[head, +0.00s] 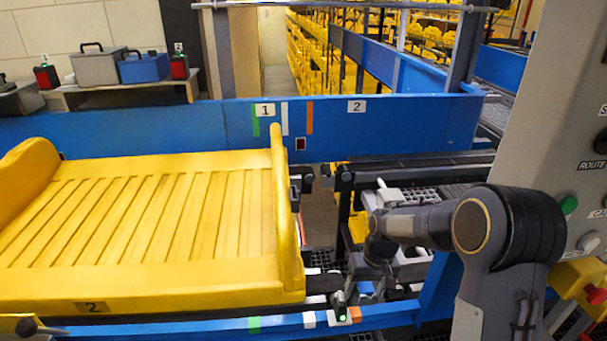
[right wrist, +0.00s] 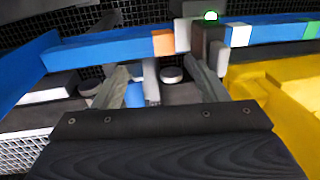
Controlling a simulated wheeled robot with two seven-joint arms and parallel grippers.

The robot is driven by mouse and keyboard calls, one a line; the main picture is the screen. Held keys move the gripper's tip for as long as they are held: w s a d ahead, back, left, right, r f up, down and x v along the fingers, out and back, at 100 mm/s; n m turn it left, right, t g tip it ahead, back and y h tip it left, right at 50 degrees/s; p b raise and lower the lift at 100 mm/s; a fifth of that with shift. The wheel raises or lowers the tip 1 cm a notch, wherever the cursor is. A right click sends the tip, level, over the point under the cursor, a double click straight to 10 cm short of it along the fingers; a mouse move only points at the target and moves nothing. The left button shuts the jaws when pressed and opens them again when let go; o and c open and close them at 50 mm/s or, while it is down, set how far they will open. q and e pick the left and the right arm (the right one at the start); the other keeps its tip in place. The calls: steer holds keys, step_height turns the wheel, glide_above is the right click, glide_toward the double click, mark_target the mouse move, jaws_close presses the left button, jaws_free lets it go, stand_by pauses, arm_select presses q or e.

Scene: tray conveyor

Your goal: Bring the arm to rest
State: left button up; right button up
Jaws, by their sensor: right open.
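My right arm (head: 510,230) comes in from the right in the head view. Its gripper (head: 368,285) points down near the blue front rail, just right of the yellow tray. In the right wrist view the two fingers of the gripper (right wrist: 160,80) stand apart, with nothing held between them. A small post with a lit green lamp (right wrist: 210,18) stands beyond the fingers. My left gripper is not in view.
The yellow tray (head: 150,295), marked 2, lies on the conveyor to the left. A blue rail (head: 200,125) with labels 1 and 2 runs behind it. A grey control panel (head: 560,110) with buttons stands at the right, close to my arm. Cases (head: 97,70) sit on a back shelf.

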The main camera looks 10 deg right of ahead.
steer(key=s+r+m+t+y, duration=0.1)
steer(key=s+r+t+y, duration=0.15)
steer(key=s+r, duration=1.05)
steer(key=s+a+r+t, duration=0.1)
steer(key=s+a+t, duration=0.2)
steer(key=s, duration=0.9)
steer(key=shift+s+a+r, duration=0.2)
steer(key=shift+s+a, duration=0.05)
steer(key=shift+s, duration=0.05)
steer(key=shift+c, duration=0.3)
